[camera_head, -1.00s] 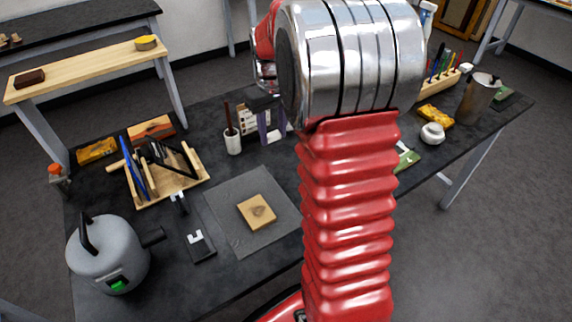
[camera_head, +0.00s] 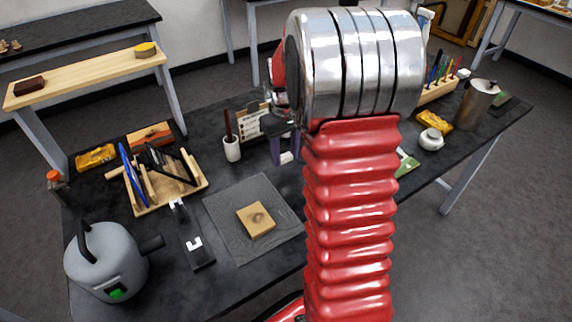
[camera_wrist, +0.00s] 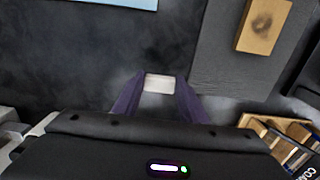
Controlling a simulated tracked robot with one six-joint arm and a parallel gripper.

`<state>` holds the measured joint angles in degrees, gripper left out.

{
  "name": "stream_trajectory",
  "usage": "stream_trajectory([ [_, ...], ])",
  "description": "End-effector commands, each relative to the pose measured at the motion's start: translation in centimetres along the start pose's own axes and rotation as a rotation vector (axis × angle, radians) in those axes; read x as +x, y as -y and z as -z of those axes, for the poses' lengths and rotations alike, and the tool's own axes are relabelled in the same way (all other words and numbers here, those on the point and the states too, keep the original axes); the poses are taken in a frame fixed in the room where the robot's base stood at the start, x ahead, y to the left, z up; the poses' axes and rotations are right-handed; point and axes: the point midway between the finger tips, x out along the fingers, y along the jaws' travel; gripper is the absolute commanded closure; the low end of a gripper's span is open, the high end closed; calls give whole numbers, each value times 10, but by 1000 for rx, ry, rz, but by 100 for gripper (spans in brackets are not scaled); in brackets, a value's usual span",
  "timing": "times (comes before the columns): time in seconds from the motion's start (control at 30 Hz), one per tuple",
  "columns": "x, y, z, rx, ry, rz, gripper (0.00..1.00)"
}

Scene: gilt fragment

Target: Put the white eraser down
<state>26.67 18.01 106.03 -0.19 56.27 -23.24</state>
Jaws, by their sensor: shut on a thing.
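The white eraser (camera_wrist: 159,83) sits between the purple fingertips of my gripper (camera_wrist: 158,92) in the wrist view, and the jaws are shut on it. In the head view the eraser (camera_head: 287,157) shows as a small white piece at the lower end of the purple fingers (camera_head: 285,147), beyond the grey mat and left of my red arm. It is over or on the dark tabletop (camera_head: 185,280); I cannot tell whether it touches. My arm hides part of the table behind it.
A wooden block (camera_head: 256,220) lies on the grey mat (camera_head: 225,222). A pen cup (camera_head: 232,148) and an upright card (camera_head: 250,122) stand left of my gripper. A wooden rack (camera_head: 200,187) and grey kettle-like pot (camera_head: 100,262) are farther left. Bare tabletop surrounds the fingers.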

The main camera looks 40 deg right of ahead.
Motion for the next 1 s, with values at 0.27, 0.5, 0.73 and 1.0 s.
stream_trajectory([
  [0.27, 8, 0, 1, 0, -2, -1, 90],
  [0.5, 16, 0, 0, -1, 1, 0, 90],
  [0.73, 42, 0, 0, -1, 1, 0, 90],
  [1.0, 45, 0, 1, -1, -2, -1, 90],
])
